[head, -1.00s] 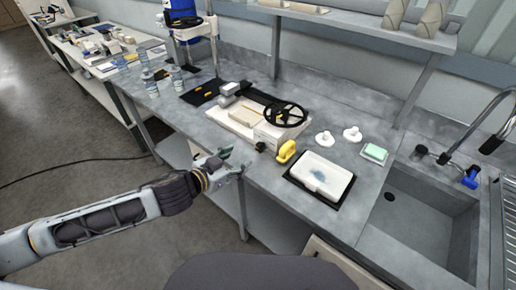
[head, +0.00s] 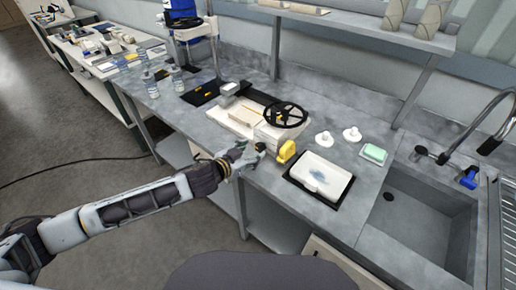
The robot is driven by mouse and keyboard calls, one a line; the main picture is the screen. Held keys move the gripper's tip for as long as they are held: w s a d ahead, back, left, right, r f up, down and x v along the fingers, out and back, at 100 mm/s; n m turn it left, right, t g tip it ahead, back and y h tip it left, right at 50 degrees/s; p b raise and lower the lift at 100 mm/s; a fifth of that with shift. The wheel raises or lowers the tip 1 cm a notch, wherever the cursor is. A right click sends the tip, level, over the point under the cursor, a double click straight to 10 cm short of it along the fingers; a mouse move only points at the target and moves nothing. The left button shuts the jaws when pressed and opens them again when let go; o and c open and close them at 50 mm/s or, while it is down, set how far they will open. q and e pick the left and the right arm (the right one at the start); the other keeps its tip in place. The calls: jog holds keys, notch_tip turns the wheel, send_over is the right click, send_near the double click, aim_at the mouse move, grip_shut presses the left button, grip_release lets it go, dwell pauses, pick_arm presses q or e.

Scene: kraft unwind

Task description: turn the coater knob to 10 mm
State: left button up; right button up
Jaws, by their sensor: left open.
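The coater (head: 240,118) is a pale, boxy machine near the front edge of the grey bench, with a black handwheel (head: 285,114) on its right side. The small black knob on its front face is largely hidden behind my left gripper, and its setting cannot be read. My left gripper (head: 252,153) is open at the coater's front right corner, right by the knob. Whether it touches the knob I cannot tell. My right gripper is not in view.
A yellow tool (head: 286,151) stands just right of my left gripper. Farther right are a white tray (head: 320,174) on a black mat, two white pieces, a green sponge (head: 374,153) and a sink (head: 420,215). Bottles (head: 150,85) stand at the left.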

aim_at(259, 148)
pick_arm(q)
jog(key=shift+x, duration=2.55)
jog(key=c, duration=1)
